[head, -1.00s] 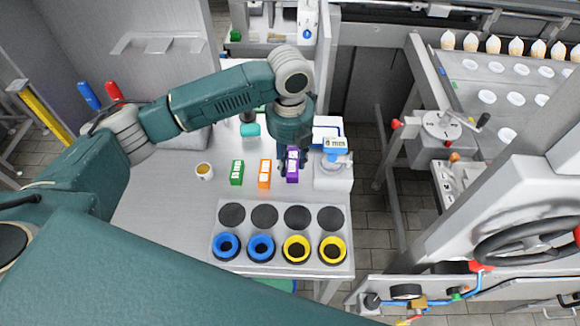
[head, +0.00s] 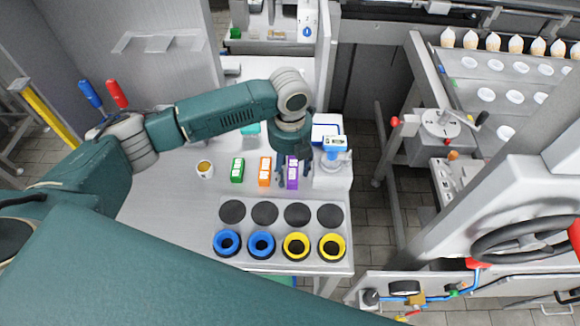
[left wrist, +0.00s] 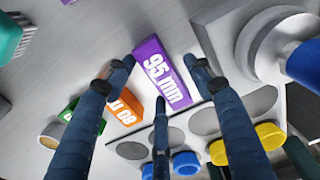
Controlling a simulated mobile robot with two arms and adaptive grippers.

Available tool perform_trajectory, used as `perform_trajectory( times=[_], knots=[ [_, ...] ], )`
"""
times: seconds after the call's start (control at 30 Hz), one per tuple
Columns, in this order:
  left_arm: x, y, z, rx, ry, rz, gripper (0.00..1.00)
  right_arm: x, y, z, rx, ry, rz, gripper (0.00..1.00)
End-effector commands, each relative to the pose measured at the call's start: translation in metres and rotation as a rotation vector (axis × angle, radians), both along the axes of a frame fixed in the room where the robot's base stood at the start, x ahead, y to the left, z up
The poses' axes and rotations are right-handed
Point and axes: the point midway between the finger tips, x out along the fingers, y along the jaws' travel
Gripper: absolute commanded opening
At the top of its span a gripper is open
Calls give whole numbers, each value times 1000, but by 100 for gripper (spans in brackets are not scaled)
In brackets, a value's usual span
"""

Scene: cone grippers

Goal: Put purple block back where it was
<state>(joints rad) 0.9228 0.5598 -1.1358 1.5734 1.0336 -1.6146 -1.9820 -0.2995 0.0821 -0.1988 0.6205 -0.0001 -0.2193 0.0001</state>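The purple block (head: 292,180) stands on the grey table at the right end of a row with the orange block (head: 265,171) and green block (head: 237,170). My left gripper (head: 291,166) is right over it, pointing down. In the left wrist view the purple block (left wrist: 160,75), marked "95 mm", lies between the three blue fingers of my left gripper (left wrist: 160,82). The fingers look spread, with a gap beside the block on the right. The orange block (left wrist: 122,107) and green block (left wrist: 70,112) are partly hidden by a finger. My right gripper is not in view.
A white scale-like device (head: 333,172) stands close to the right of the purple block. In front is a plate (head: 281,215) with dark round pads and blue and yellow rings. A small cup (head: 204,169) is left of the green block. The table's left side is mostly clear.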

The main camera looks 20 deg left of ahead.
Motion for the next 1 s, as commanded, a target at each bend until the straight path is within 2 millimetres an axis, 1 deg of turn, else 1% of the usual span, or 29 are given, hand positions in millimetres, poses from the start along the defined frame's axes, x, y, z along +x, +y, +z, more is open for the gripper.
perform_trajectory(
  times=[0.13,0.27,0.37,0.5,0.7,0.83,1.0],
  knots=[
    [0,0,2,0,-1,0,53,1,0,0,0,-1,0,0],
    [1,0,12,0,-2,0,53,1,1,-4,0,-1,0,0],
    [2,0,29,-1,-5,-1,53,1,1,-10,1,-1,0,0],
    [2,0,61,-2,-6,0,53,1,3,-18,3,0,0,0],
    [1,0,100,0,-3,0,53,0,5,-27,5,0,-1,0],
    [1,0,115,-1,-1,0,53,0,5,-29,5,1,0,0],
    [0,0,123,0,0,0,53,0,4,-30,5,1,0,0]
  ],
)
